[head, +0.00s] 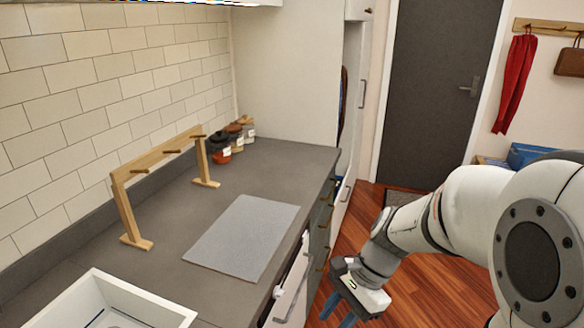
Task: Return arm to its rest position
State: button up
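My arm comes in from the right edge of the head view, white with grey joints, and bends down to the left. My gripper (346,311) is at its end, over the wooden floor just right of the counter front. Its blue fingers point down and are partly cut off by the bottom edge of the picture. A gap seems to show between the fingers, and I see nothing held in it. The gripper is apart from the counter and touches nothing that I can see.
A dark door (436,90) stands behind.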

jog(key=s+d+r+n+t+h, duration=0.4)
jog(key=d+r+n+t+h, duration=0.1)
jog(key=n, duration=0.6)
jog(key=shift+s+d+r+n, duration=0.25)
jog(key=shift+d+r+n, duration=0.2)
jog(key=shift+d, duration=0.5)
dwell(0.5)
